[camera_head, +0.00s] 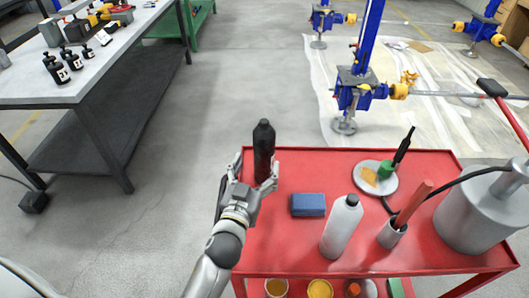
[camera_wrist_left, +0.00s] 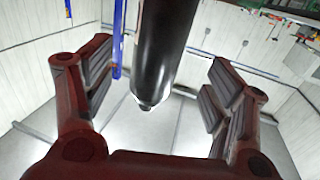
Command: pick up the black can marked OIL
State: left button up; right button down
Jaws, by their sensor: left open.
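A black can (camera_head: 264,143), bottle-shaped, stands upright at the left back edge of the red cart top; no OIL marking is legible on it. My left gripper (camera_head: 256,168) is open, with one finger on each side of the can's lower part. In the left wrist view the dark can (camera_wrist_left: 166,48) comes down between the two spread fingers, with gaps visible on both sides. The can's lower end is partly hidden by the gripper in the head view. My right gripper does not show.
The red cart (camera_head: 290,240) also holds a blue block (camera_head: 308,205), a silver bottle (camera_head: 342,226), a plate (camera_head: 372,187) and a large grey can (camera_head: 478,218). Several small black bottles (camera_head: 55,68) stand on the grey workbench (camera_head: 100,75) at left.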

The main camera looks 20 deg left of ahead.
aim_at(261, 158)
pick_arm(q)
jog(key=shift+w, duration=0.65)
jog(key=shift+w+f, duration=0.1)
jog(key=shift+w, duration=0.8)
jog(key=w+p, duration=0.1)
jog(key=w, duration=0.2)
jog(key=shift+w+f, duration=0.1)
jog(key=shift+w, duration=0.05)
jog(key=shift+w+f, duration=0.1)
jog(key=shift+w, duration=0.3)
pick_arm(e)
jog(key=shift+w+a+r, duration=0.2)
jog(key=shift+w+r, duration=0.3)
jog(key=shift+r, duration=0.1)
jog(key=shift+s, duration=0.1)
pick_arm(q)
jog(key=c, duration=1.4)
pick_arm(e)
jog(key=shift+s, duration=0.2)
